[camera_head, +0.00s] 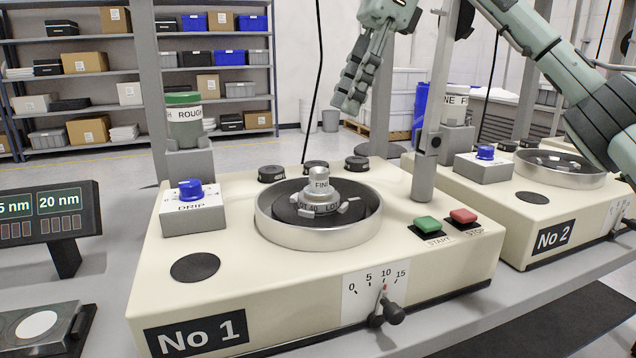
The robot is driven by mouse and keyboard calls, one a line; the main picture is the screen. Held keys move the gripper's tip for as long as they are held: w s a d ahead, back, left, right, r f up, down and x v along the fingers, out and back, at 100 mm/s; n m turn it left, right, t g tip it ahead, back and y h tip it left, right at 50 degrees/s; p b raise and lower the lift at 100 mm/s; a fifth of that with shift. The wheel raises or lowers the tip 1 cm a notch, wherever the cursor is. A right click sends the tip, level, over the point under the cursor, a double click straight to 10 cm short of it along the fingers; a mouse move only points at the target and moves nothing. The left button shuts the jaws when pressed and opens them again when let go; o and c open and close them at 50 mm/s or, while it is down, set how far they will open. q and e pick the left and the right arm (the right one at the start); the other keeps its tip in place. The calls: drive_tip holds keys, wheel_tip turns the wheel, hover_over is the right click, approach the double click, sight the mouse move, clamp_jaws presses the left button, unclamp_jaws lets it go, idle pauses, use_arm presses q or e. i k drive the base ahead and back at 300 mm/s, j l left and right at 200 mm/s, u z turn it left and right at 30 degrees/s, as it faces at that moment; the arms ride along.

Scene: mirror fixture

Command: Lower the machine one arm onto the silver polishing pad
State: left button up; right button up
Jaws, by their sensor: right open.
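Machine one (290,290), a cream box marked No 1, fills the middle. A round metal-rimmed bowl (275,228) is set in its top. A silver piece labelled FINE (321,188), which seems to be the polishing pad, sits upright at the bowl's centre. A grey bar (426,165) with a dark knob stands upright at the machine's right rear; it looks like the machine's arm, raised. My right gripper (352,95) is open and empty, pointing down above the back of the machine, left of the bar and apart from it. My left gripper is out of view.
A blue-knobbed drip box (192,208) and a green-lidded ROUGH bottle (185,122) stand left of the bowl. Green (427,224) and red (463,216) buttons and a front lever (390,312) are at right. Machine No 2 (520,220) stands close to the right.

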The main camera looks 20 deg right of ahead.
sight(456, 17)
drive_tip(key=k, duration=1.45)
